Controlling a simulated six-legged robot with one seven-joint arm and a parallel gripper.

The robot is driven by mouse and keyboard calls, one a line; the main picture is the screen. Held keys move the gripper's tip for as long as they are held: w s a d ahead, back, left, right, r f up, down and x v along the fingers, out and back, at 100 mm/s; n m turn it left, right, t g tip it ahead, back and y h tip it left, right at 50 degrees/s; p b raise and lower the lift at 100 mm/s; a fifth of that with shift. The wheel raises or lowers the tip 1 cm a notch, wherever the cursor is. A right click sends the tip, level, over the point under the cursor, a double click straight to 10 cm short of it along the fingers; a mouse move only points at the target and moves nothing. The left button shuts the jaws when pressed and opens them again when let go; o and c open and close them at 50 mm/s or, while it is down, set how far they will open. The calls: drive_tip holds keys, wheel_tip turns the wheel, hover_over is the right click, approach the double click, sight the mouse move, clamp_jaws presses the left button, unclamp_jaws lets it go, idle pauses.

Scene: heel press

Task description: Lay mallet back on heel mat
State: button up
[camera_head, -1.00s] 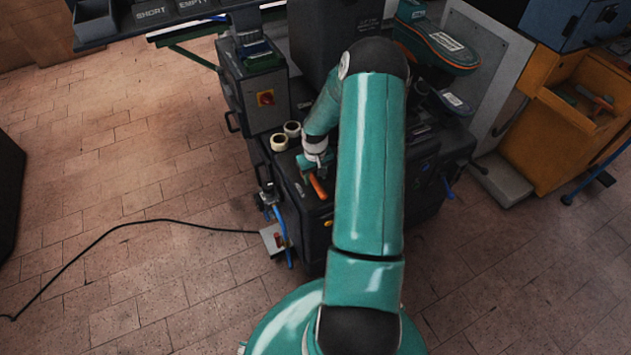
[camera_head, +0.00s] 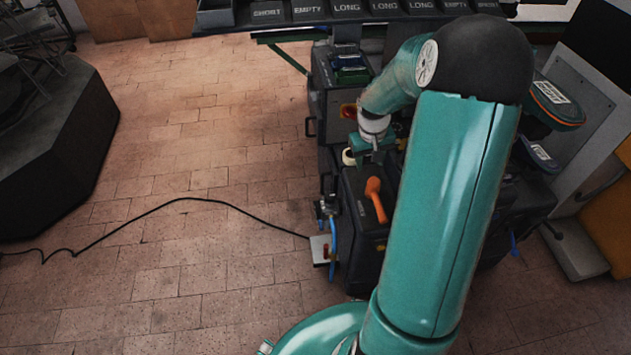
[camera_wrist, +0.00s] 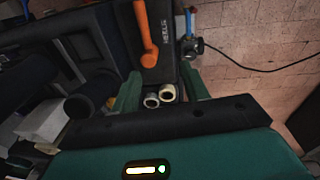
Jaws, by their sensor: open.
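The orange mallet (camera_head: 376,198) lies on the dark top of the machine, on its near-left part in the head view. In the wrist view the mallet (camera_wrist: 147,40) lies along a dark mat (camera_wrist: 167,45) with pale lettering, which I take for the heel mat. The mallet's far end is cut by the frame's top edge. My gripper (camera_head: 374,150) is above the machine top, just behind the mallet in the head view.
Two pale tape rolls (camera_wrist: 160,96) stand beside the mat, below my fingers in the wrist view. A row of labelled bins (camera_head: 345,12) runs along the back. A black cable (camera_head: 180,200) crosses the open brick floor at left.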

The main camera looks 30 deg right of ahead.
drive_tip(key=s+a+r+t+h, duration=0.1)
drive_tip(key=s+a+r, duration=0.1)
drive_tip(key=a+r, duration=0.75)
drive_tip(key=s+a+r+n+t+y, duration=0.2)
drive_tip(key=s+a+r+t, duration=0.2)
drive_tip(key=s+a+r, duration=1)
drive_tip(key=shift+s+a, duration=0.95)
drive_tip(key=shift+a, duration=0.25)
drive_tip(key=shift+c, duration=1)
drive_tip(key=shift+d, duration=0.2)
